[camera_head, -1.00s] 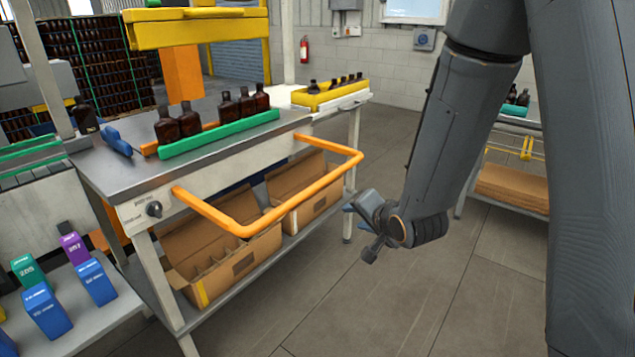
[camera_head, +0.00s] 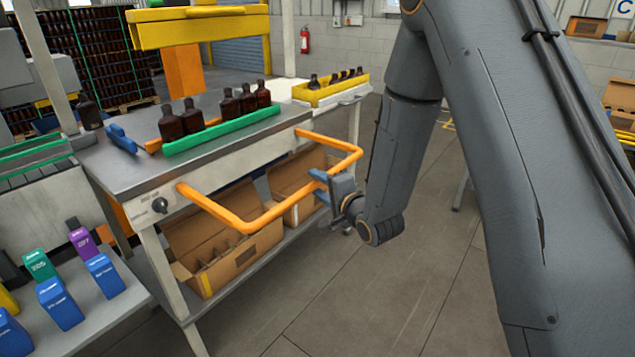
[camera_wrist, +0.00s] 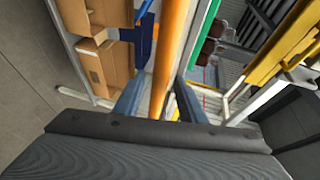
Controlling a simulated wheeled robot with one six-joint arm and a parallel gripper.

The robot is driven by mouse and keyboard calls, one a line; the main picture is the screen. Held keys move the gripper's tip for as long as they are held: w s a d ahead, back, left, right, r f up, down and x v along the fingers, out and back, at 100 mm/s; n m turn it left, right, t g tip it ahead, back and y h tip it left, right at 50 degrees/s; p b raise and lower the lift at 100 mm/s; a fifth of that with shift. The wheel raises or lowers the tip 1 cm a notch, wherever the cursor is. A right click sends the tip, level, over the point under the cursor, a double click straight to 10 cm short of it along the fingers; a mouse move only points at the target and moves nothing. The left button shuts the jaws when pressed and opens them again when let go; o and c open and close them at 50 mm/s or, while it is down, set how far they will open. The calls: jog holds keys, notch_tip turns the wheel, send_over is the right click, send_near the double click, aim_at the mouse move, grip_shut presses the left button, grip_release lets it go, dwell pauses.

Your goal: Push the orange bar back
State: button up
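The orange bar (camera_head: 285,206) is a U-shaped rail sticking out from the front of the steel workbench (camera_head: 125,165). My gripper (camera_head: 319,185) is at the right part of the bar's front run, its blue fingers pointing at the bar. In the wrist view the orange bar (camera_wrist: 170,50) runs lengthwise between the two fingers of my gripper (camera_wrist: 160,88). The fingers are spread apart, one on each side of the bar. I cannot tell whether either finger touches it.
A green rail (camera_head: 222,131) with several amber bottles stands on the bench. A yellow crate (camera_head: 330,92) of bottles is behind it. Open cardboard boxes (camera_head: 205,245) sit on the shelf below the bar. Blue boxes (camera_head: 60,304) stand at lower left. The floor to the right is clear.

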jog(key=shift+w+a+f, duration=0.1)
jog(key=shift+w+a, duration=0.1)
jog(key=shift+w, duration=0.15)
grip_shut()
